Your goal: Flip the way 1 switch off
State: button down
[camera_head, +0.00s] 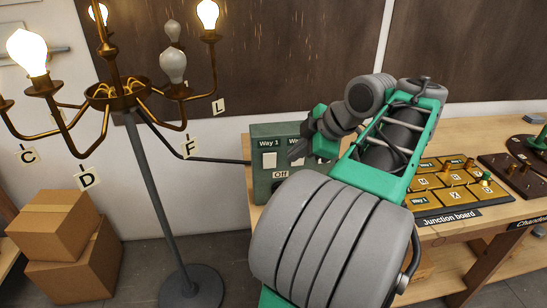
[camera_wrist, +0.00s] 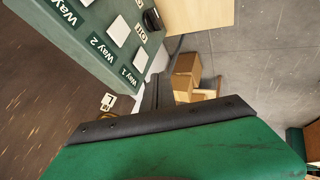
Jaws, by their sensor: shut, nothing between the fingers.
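The green switch box (camera_head: 258,190) stands on the bench in the head view. Its Way 1 switch (camera_head: 270,160) is a pale rocker under the "Way 1" label, with an "Off" plate (camera_head: 280,174) below. My gripper (camera_head: 297,151) is shut and empty, in front of the box, just right of the Way 1 switch, covering part of the Way 2 side. In the wrist view the Way 1 switch (camera_wrist: 139,61) and Way 2 switch (camera_wrist: 118,31) show on the box. The dark fingers (camera_wrist: 158,90) appear beside the Way 1 end; contact cannot be told. The rocker's tilt is unclear.
The chandelier (camera_head: 118,93) at left has lit bulbs (camera_head: 28,52) and unlit ones (camera_head: 173,67). Its cable runs to the box. The junction board (camera_head: 447,181) lies on the bench at right. Cardboard boxes (camera_head: 70,262) sit on the floor at left.

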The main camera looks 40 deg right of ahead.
send_near(274, 159)
jog(key=w+a+f, duration=0.2)
jog(key=f, duration=0.1)
jog(key=w+a+f, duration=0.1)
jog(key=f, duration=0.1)
jog(key=shift+w+p, duration=0.35)
jog(key=shift+w, duration=0.05)
jog(key=shift+w+d+f, duration=0.1)
jog(key=shift+w+d, duration=0.2)
